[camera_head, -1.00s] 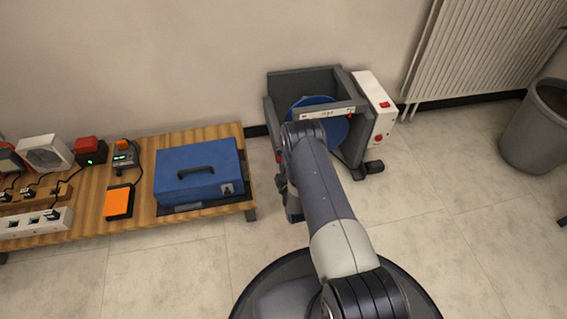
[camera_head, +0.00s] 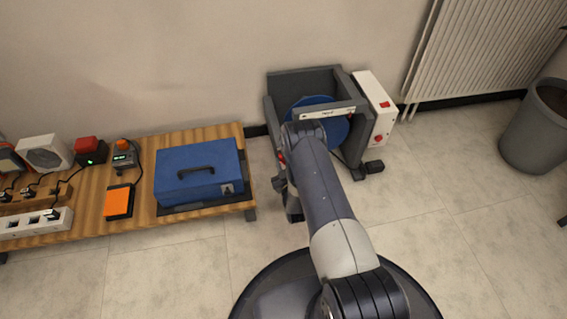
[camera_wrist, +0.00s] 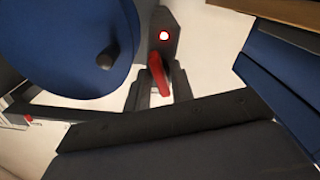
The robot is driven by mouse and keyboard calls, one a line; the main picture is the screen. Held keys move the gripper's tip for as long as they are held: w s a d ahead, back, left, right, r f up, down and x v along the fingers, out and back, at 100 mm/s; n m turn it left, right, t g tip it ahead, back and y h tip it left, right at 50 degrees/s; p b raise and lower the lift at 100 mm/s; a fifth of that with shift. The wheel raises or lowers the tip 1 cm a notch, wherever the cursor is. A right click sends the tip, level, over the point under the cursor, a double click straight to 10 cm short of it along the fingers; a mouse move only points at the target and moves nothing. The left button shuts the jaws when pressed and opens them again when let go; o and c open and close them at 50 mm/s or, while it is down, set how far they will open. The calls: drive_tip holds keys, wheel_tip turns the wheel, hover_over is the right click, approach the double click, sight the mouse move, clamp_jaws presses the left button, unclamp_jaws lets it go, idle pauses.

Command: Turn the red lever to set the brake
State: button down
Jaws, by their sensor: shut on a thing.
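In the head view the grey machine (camera_head: 305,80) with the blue disc (camera_head: 336,130) stands on the floor by the wall. A little red (camera_head: 281,157) shows at its left side. My arm hides most of that side, and the grip itself is hidden there.
A low wooden table (camera_head: 145,222) at the left bears a blue case (camera_head: 198,160), an orange pad (camera_head: 119,202) and a power strip (camera_head: 35,222). A white box with red switches (camera_head: 374,95) is on the machine's right. A bin (camera_head: 535,130) and a radiator (camera_head: 475,50) are farther right.

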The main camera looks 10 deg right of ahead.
drive_tip(key=shift+m, duration=2.2)
drive_tip(key=c, duration=1.5)
unclamp_jaws()
drive_tip(key=shift+s, duration=0.15)
